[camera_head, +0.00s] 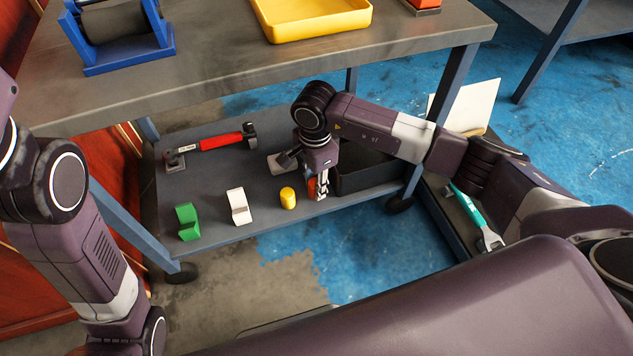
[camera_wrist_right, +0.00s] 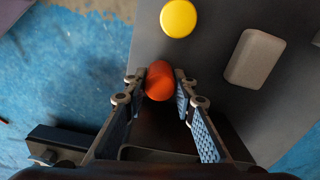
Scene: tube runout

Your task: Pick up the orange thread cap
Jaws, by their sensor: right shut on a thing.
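The orange thread cap (camera_wrist_right: 159,82) is a small round orange piece between the fingertips of my right gripper in the right wrist view. My right gripper (camera_wrist_right: 160,78) is shut on it, with one finger on each side. In the head view my right gripper (camera_head: 318,186) points down over the front of the lower shelf (camera_head: 225,190), and only a sliver of the orange cap (camera_head: 311,187) shows beside the fingers. I cannot tell whether the cap touches the shelf. My left arm shows at the left, but its gripper is out of view.
A yellow cap (camera_head: 288,198) stands close left of my right gripper, with white (camera_head: 238,207) and green (camera_head: 187,222) pieces farther left. A black bin (camera_head: 362,172) is just right. A red-handled hammer (camera_head: 220,141) lies behind. The tabletop (camera_head: 225,68) overhangs the shelf.

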